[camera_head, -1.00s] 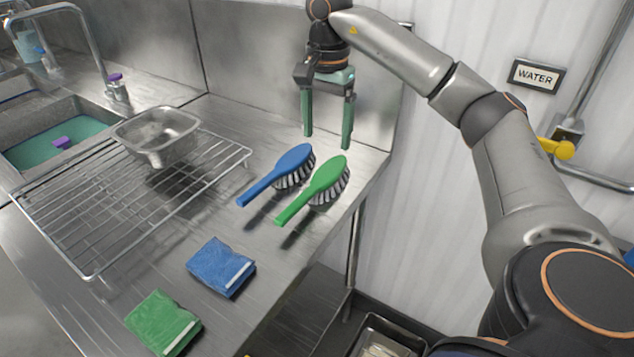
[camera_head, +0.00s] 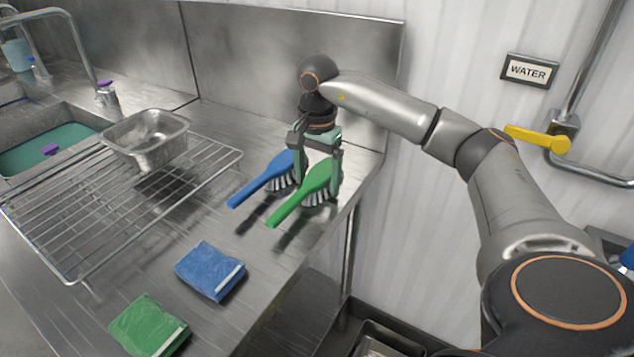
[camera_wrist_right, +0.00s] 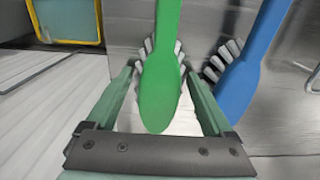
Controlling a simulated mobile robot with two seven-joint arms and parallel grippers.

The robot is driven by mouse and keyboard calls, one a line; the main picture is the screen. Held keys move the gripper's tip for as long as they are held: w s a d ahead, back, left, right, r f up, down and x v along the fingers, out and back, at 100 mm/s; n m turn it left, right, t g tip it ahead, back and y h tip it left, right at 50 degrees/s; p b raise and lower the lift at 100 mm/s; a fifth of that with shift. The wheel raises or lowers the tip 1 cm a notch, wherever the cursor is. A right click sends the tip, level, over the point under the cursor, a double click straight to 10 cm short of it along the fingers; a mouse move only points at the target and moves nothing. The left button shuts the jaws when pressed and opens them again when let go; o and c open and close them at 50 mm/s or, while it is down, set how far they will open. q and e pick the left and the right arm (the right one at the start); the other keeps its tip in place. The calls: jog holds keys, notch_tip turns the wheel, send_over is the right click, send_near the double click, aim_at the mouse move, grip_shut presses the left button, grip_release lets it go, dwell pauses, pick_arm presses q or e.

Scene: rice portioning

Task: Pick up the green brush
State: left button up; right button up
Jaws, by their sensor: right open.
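The green brush (camera_head: 303,194) lies bristles down on the steel counter, its handle pointing to the lower left. My right gripper (camera_head: 317,180) is open, pointing down at the brush's head. In the right wrist view the green brush (camera_wrist_right: 160,92) lies between the two open fingers (camera_wrist_right: 168,95), with a gap on each side at its tip. A blue brush (camera_head: 262,180) lies just left of the green one; it also shows in the right wrist view (camera_wrist_right: 243,80), close outside the right-hand finger. My left gripper is not in view.
A wire rack (camera_head: 73,268) with a metal pan (camera_head: 146,139) stands on the left by the sink. A blue sponge (camera_head: 209,270) and a green sponge (camera_head: 147,325) lie nearer. A steel backsplash (camera_head: 290,60) rises behind the brushes; the counter's right edge is close.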

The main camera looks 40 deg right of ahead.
jog(key=shift+r, duration=0.1)
grip_shut()
dwell(0.5)
